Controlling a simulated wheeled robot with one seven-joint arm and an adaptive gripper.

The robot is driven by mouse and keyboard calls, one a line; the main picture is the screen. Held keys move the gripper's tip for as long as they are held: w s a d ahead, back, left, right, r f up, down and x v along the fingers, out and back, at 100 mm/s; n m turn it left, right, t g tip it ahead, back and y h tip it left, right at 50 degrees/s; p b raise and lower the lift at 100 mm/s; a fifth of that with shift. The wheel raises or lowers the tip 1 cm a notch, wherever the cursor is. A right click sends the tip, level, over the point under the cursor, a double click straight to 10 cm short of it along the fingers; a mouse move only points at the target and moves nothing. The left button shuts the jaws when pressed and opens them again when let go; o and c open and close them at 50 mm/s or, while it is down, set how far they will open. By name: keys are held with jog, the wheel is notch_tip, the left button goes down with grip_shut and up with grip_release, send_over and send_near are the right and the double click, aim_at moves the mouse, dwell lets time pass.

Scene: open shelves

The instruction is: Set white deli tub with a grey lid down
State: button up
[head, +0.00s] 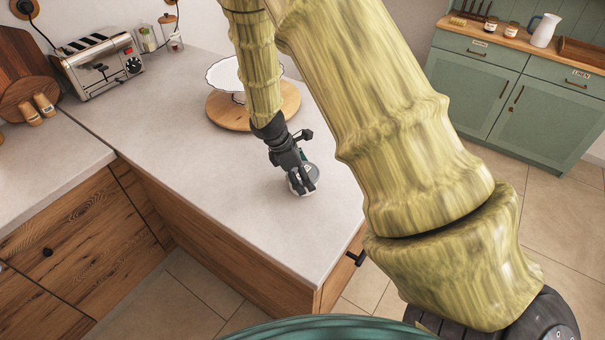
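The white deli tub with a grey lid (293,188) is small in the head view, at the right part of the pale countertop (220,190). My gripper (304,182) reaches down over it from above, with its dark fingers around the tub and closed on it. The fingers hide much of the lid and the side. The tub looks upright and is at or just above the counter surface; I cannot tell whether its base touches.
A white scalloped cake stand (222,75) stands on a round wooden board (228,117) behind my gripper. A toaster (98,64), jars and cutting boards (22,62) are at the back left. The counter left of the tub is clear; its front edge is nearby.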

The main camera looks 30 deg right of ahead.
jog(key=o, duration=0.8)
jog(key=shift+f, duration=0.15)
jog(key=shift+o, duration=1)
jog(key=shift+r, duration=0.2)
